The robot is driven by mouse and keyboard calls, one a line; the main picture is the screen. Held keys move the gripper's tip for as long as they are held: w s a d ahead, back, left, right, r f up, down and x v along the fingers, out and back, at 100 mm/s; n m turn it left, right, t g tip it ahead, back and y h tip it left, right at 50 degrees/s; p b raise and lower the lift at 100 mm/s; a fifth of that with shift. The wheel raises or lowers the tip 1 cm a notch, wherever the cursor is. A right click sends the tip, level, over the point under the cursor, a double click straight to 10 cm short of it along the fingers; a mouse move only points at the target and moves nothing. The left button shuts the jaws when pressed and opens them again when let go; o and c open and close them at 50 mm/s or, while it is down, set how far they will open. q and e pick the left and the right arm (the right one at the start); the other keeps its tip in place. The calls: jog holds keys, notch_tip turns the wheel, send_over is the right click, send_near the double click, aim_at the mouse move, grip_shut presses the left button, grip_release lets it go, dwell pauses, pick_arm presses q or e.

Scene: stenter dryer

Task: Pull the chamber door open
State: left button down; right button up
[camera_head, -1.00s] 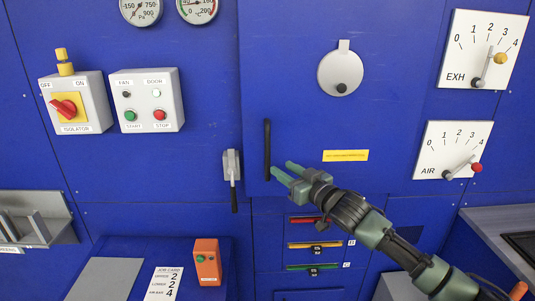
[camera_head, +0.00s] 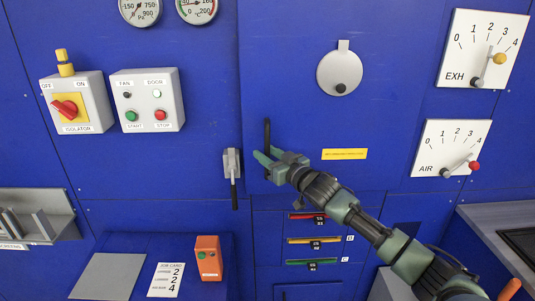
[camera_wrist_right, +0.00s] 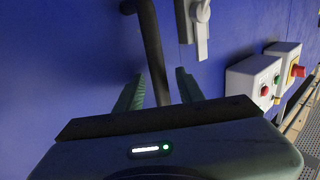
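The chamber door (camera_head: 295,95) is a large blue panel that looks flush with the wall. Its black vertical bar handle (camera_head: 267,132) is near its left edge, the lower part hidden by my right gripper (camera_head: 268,156). In the right wrist view, the handle (camera_wrist_right: 152,45) runs between the two green fingers of my right gripper (camera_wrist_right: 159,90), with gaps on both sides, so the gripper is open around it. A grey latch with a dark lever (camera_head: 232,172) hangs downward left of the door; it also shows in the wrist view (camera_wrist_right: 193,22). My left gripper is not in view.
A round cover (camera_head: 339,70) and a yellow label (camera_head: 344,154) are on the door. The isolator box (camera_head: 78,102) and fan/door button box (camera_head: 147,100) are at left. EXH (camera_head: 484,48) and AIR (camera_head: 450,147) dials are at right. Coloured drawer handles (camera_head: 312,240) are below.

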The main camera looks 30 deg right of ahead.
grip_shut()
dwell(1.4)
